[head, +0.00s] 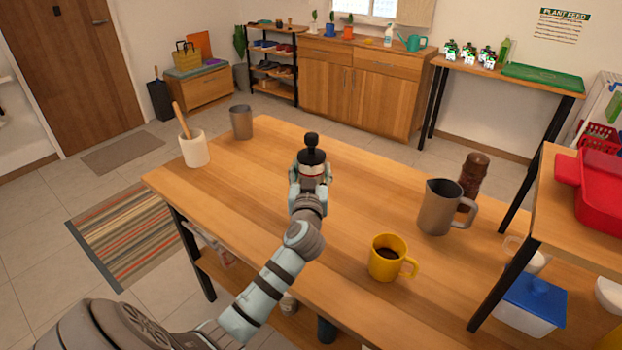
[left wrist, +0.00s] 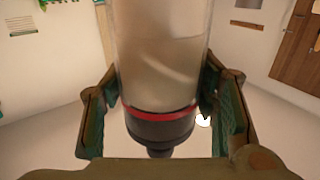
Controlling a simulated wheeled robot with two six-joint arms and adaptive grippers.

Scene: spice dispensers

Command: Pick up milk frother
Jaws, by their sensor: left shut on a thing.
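The milk frother (head: 313,157) has a black lid with a knob, a red ring and a clear body. My left gripper (head: 310,176) is closed around its body, over the middle of the wooden table (head: 258,205). The left wrist view shows the frother (left wrist: 160,60) close up, with pale contents in the clear body and the black lid at the bottom of the picture. The fingers of the left gripper (left wrist: 163,100) flank it on both sides. The frother's base is hidden, so I cannot tell whether it touches the table. My right gripper is out of view.
A white crock (head: 195,152) with a wooden handle and a grey cup (head: 241,123) stand at the left. A yellow mug (head: 386,265), a metal pitcher (head: 437,213) and a brown mill (head: 475,175) stand at the right. The table around the frother is clear.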

